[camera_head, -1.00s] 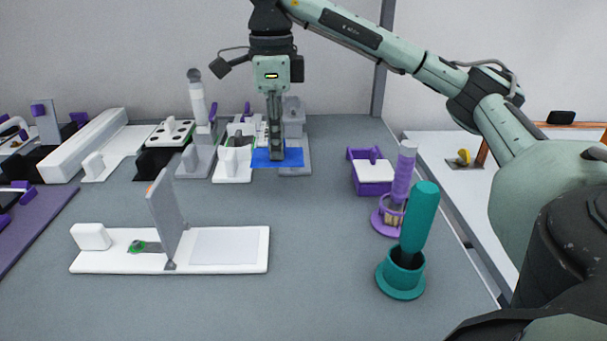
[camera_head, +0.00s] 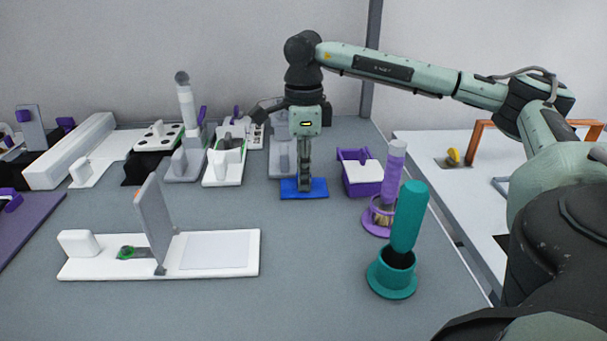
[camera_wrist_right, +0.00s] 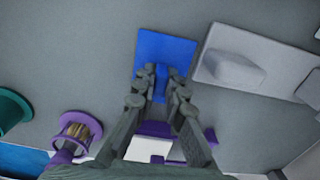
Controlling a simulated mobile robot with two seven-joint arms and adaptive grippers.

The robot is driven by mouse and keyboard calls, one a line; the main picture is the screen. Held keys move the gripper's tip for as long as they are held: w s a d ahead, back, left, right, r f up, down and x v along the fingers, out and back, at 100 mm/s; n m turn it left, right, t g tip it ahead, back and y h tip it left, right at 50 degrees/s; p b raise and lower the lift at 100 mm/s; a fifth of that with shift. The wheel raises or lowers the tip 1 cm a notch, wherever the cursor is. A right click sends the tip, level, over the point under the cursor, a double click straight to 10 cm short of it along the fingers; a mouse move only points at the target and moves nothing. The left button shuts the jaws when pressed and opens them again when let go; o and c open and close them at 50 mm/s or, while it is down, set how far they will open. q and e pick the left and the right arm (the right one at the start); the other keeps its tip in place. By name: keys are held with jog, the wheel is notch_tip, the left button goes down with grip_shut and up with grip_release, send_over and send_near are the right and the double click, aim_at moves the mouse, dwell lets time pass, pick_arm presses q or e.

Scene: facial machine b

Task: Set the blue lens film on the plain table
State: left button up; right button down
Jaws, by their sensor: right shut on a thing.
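The blue lens film (camera_head: 288,189) is a flat blue rectangle over bare grey table, in front of the grey stand (camera_head: 281,160). In the right wrist view the blue film (camera_wrist_right: 180,48) lies flat below the fingers, with a small raised blue grip between them. My right gripper (camera_head: 304,186) points straight down and is shut on this grip. The film looks level, at or very near the surface; I cannot tell whether it touches. The plain table (camera_head: 300,230) is the grey top. My left gripper is not in view.
A purple box (camera_head: 362,180) stands just right of the film, with a purple holder (camera_head: 378,217) and a teal holder (camera_head: 392,278) nearer. A white base with an upright plate (camera_head: 220,250) lies front left. Several fixtures stand behind left. The middle front is clear.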

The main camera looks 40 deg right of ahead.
jog(key=shift+f, duration=0.15)
jog(key=c, duration=1.7)
grip_release()
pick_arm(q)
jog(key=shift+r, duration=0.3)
pick_arm(e)
jog(key=shift+o, duration=0.5)
